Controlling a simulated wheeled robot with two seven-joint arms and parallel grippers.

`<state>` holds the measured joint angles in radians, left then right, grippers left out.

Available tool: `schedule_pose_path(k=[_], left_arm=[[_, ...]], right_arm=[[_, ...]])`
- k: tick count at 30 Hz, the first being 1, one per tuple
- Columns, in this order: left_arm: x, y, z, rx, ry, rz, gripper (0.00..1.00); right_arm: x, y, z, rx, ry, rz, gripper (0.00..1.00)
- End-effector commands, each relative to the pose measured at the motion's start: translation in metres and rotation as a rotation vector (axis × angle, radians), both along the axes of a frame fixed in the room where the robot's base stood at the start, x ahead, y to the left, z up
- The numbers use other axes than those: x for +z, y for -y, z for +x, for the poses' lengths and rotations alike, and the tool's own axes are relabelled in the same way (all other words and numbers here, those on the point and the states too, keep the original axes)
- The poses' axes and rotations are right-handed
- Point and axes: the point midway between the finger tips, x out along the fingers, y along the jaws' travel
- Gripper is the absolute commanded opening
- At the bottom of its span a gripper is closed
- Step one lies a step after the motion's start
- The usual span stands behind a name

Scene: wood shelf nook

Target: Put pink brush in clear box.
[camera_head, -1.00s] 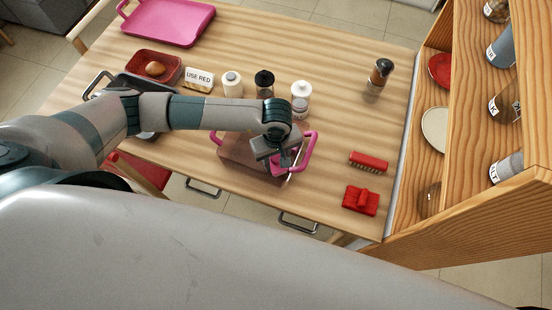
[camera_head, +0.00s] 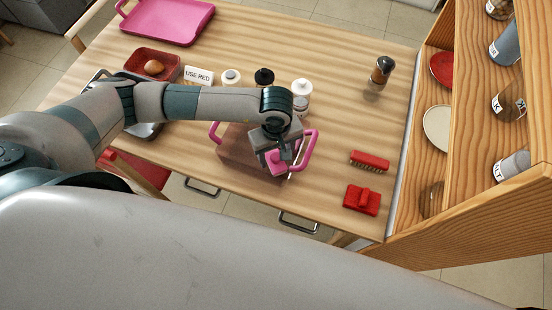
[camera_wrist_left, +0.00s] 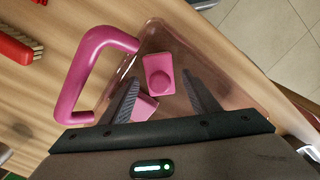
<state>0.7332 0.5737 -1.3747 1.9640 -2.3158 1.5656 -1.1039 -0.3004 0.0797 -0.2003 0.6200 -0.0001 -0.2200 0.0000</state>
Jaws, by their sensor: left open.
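The clear box (camera_head: 236,163) with pink handles stands near the table's front edge. In the left wrist view, the see-through wall of the box (camera_wrist_left: 228,92) shows around a pink block-like piece with a round knob, which looks like the pink brush (camera_wrist_left: 158,66). It appears to lie inside the box. A second pink piece (camera_wrist_left: 142,108) is partly hidden by a finger. My left gripper (camera_head: 277,160) is directly over the box, pointing down. Its fingers (camera_wrist_left: 162,92) are apart, with nothing visibly clamped between them. The right gripper is out of view.
A "USE RED" sign (camera_head: 198,77), red tray (camera_head: 172,65) and pink tray (camera_head: 170,22) are farther left. A wooden shelf (camera_head: 450,215) borders the right.

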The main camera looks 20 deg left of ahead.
Motion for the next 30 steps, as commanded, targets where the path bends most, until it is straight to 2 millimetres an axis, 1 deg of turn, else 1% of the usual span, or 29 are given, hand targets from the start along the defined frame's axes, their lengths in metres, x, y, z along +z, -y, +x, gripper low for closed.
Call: schedule_pose_path(k=[1, 6, 12, 15, 21, 30], left_arm=[[0.006, 0.001, 0.002, -0.002, 0.004, -0.003, 0.56], [0.038, 0.001, 0.002, -0.003, 0.005, -0.003, 0.56], [0.070, 0.001, 0.001, 0.000, 0.003, -0.002, 0.56], [0.080, 0.000, 0.001, -0.001, 0.003, -0.002, 0.56], [0.089, 0.000, 0.000, 0.001, 0.000, 0.000, 0.56], [0.090, 0.000, 0.000, 0.001, 0.000, 0.000, 0.56]], right_arm=[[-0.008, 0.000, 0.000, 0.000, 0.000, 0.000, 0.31], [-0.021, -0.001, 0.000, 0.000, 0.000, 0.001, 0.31], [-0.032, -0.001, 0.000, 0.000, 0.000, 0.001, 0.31], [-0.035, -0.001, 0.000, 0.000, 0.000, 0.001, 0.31], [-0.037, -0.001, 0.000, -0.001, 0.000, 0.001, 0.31], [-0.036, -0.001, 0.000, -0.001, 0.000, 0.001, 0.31]])
